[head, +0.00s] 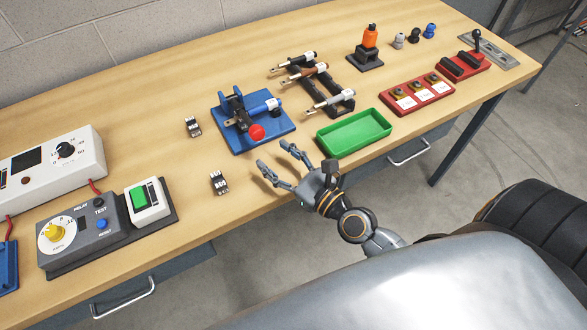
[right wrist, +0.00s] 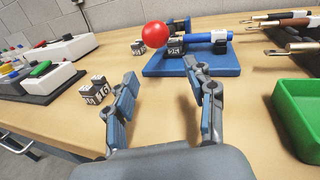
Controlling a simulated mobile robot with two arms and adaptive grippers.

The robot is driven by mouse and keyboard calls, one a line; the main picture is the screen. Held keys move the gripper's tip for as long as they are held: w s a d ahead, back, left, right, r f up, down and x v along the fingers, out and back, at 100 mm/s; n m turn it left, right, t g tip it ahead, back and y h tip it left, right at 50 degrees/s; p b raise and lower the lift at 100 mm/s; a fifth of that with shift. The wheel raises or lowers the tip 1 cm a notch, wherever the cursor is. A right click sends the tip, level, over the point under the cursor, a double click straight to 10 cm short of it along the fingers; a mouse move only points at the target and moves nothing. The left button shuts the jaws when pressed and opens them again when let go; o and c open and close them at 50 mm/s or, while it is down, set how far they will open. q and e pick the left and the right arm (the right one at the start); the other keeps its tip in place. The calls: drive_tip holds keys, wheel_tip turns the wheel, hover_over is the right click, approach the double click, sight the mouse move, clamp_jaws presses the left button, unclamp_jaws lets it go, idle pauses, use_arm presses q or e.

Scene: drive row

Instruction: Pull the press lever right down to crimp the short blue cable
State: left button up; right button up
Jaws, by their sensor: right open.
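The press (head: 250,123) has a blue base and black uprights and stands on the wooden bench. Its lever ends in a red ball knob (head: 257,132), which looms close in the right wrist view (right wrist: 155,34). A short blue cable (head: 264,107) with a white band lies across the press; it also shows in the right wrist view (right wrist: 206,37). Its far end at the jaws is partly hidden. My right gripper (head: 274,154) is open and empty, in front of the press, fingers pointing toward the knob and apart from it. My left gripper is not in view.
A green tray (head: 333,144) sits right of the press, with a cable rack (head: 335,103) behind it. Small marked black blocks (head: 219,182) (head: 193,127) lie left. A relay box (head: 82,230) and meter stand farther left. Bare bench lies between.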

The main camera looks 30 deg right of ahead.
drive_tip(key=v, duration=0.6)
drive_tip(key=shift+w, duration=0.1)
